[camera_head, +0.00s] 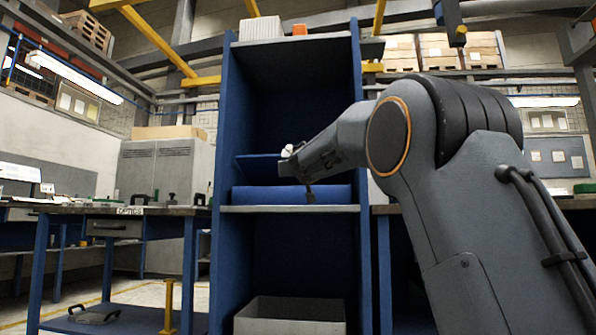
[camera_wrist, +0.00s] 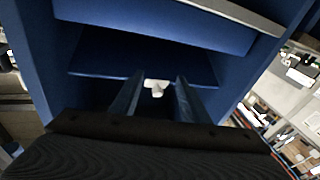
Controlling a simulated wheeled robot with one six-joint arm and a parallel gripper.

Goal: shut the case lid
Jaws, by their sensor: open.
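The blue case (camera_head: 330,194) lies on the middle shelf of a blue cabinet; its body also shows at the top of the wrist view (camera_wrist: 160,22). Its lid (camera_head: 258,168) is a flat blue panel standing open above the body, with a gap between them. The lid also shows in the wrist view (camera_wrist: 100,66). A small white knob (camera_wrist: 156,86) is at the lid's edge, and it also shows in the head view (camera_head: 287,151). My gripper (camera_wrist: 157,80) is open, its two fingers on either side of the knob. Whether they touch it cannot be told.
The blue cabinet (camera_head: 221,190) has side walls close around the case. Its shelf edge (camera_head: 285,209) runs below the case. A grey bin (camera_head: 290,316) stands in the lower compartment. Workbenches stand on both sides; the left one (camera_head: 130,210) carries small items.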

